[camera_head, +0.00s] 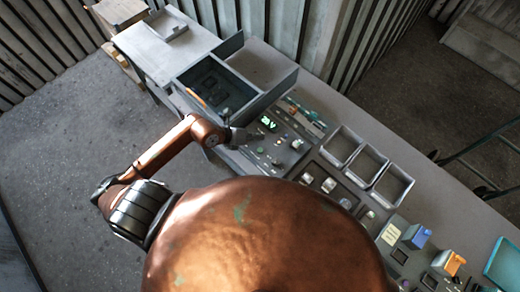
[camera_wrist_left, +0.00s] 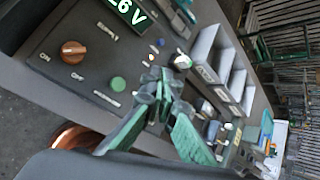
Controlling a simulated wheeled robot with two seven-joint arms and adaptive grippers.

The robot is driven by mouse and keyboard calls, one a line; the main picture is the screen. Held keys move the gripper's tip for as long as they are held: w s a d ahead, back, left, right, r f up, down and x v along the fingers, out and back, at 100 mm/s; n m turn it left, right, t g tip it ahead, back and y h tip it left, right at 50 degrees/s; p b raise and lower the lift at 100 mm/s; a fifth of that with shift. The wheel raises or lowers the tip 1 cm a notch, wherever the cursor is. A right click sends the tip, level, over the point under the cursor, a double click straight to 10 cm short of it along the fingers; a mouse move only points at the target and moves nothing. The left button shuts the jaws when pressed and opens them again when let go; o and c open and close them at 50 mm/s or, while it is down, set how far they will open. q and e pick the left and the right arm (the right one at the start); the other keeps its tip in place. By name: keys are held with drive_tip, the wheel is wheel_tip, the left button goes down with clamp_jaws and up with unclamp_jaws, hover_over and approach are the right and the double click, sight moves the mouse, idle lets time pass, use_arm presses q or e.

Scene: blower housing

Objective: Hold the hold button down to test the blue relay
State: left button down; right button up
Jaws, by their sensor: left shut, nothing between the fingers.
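A block with a blue top (camera_head: 417,236), which looks like the blue relay, stands at the lower right in the head view. My left gripper (camera_head: 238,137) is shut and empty, over the left edge of the control panel (camera_head: 262,152). In the left wrist view its fingertips (camera_wrist_left: 160,84) are together above the panel. A green round button (camera_wrist_left: 117,84) lies left of the fingertips, apart from them. An orange knob (camera_wrist_left: 73,48) marked ON and OFF is farther left. I cannot read which control is the hold button. My right gripper is not in view.
A lit green display (camera_head: 268,123) sits on the panel. A grey open-topped box (camera_head: 270,92) stands behind it. Several empty grey bins (camera_head: 392,186) line the bench to the right. An orange-topped block (camera_head: 448,262) is beside the blue one. My copper-coloured body hides the front of the bench.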

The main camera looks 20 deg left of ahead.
use_arm(q)
drive_tip(key=b, duration=0.6)
hover_over(259, 151)
drive_tip(key=f, duration=0.7)
drive_tip(key=shift+a+f, duration=0.2)
drive_tip(key=shift+f, duration=0.05)
drive_tip(key=shift+f+b, duration=0.6)
drive_tip(key=shift+f, duration=0.05)
drive_tip(key=shift+f, duration=0.1)
drive_tip(key=shift+f, duration=0.3)
